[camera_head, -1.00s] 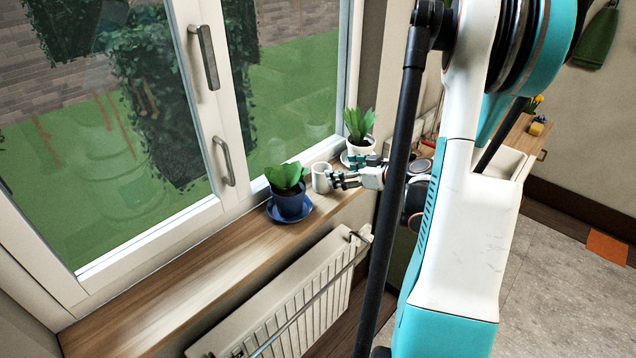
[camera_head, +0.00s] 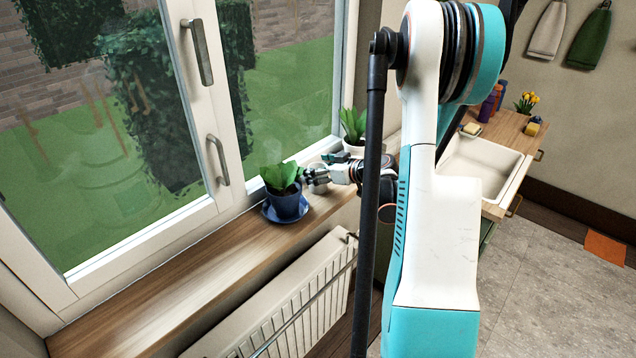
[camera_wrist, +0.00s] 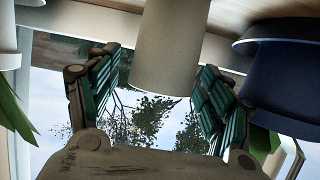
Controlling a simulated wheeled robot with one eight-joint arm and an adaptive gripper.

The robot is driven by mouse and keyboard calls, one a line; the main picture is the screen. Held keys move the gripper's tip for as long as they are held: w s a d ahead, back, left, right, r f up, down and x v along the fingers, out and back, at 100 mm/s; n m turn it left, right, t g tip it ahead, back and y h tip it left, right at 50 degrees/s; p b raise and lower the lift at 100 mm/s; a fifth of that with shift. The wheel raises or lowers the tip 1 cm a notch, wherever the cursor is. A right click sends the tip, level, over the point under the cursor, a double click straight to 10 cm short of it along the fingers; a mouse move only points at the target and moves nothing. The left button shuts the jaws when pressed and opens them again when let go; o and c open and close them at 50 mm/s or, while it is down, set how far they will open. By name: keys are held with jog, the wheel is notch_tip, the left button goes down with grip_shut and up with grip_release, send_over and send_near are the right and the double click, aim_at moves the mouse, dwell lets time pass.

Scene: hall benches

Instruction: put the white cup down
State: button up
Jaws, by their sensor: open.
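The white cup (camera_head: 319,187) stands on the wooden windowsill (camera_head: 215,262), just right of the blue plant pot (camera_head: 286,203), and is partly covered by my fingers in the head view. In the wrist view the cup (camera_wrist: 172,45) looks plain and pale, and lies between my two finger pads. My gripper (camera_head: 316,173) is open around the cup, with a finger on each side. In the wrist view my gripper (camera_wrist: 160,62) shows gaps beside the cup wall.
The blue pot stands on a blue saucer (camera_head: 272,215), close to my fingers. A white pot with a plant (camera_head: 353,124) is behind my wrist. The window (camera_head: 215,170) borders the sill; a radiator (camera_head: 290,300) is below. The sill's left part is clear.

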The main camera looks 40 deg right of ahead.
jog(key=shift+c, duration=0.4)
jog(key=c, duration=1.2)
jog(key=shift+r, duration=0.1)
